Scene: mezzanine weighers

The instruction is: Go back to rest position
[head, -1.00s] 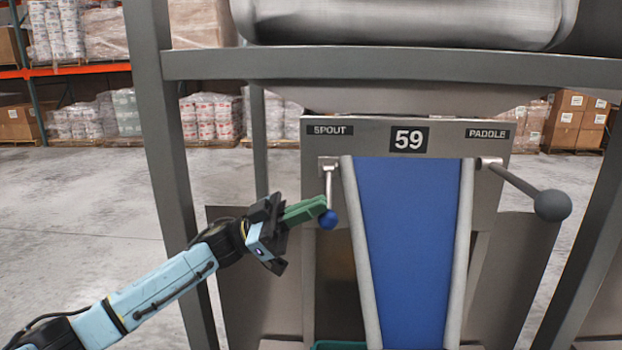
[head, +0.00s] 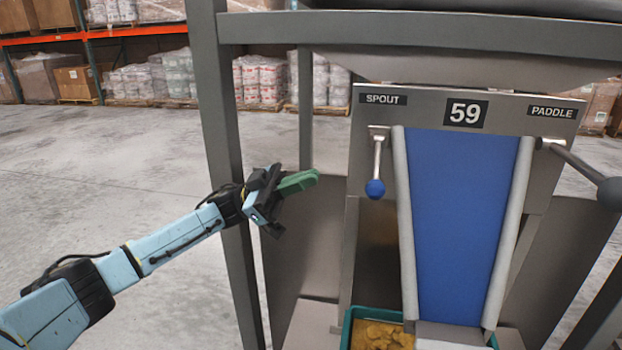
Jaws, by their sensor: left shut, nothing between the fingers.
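My left gripper (head: 312,178) is in the head view, with its green fingers shut and nothing between them. It points right and stands left of the blue-knobbed spout lever (head: 376,172), apart from it in the picture. The spout lever hangs down under the SPOUT label on the weigher (head: 465,113) marked 59. My right gripper is not in the view.
The paddle lever with a grey ball (head: 609,192) sticks out at the right. A blue chute (head: 465,220) runs down the weigher's middle. A green crate (head: 347,326) with yellowish pieces stands below. A grey frame post (head: 225,130) rises behind my left arm. Open floor lies left.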

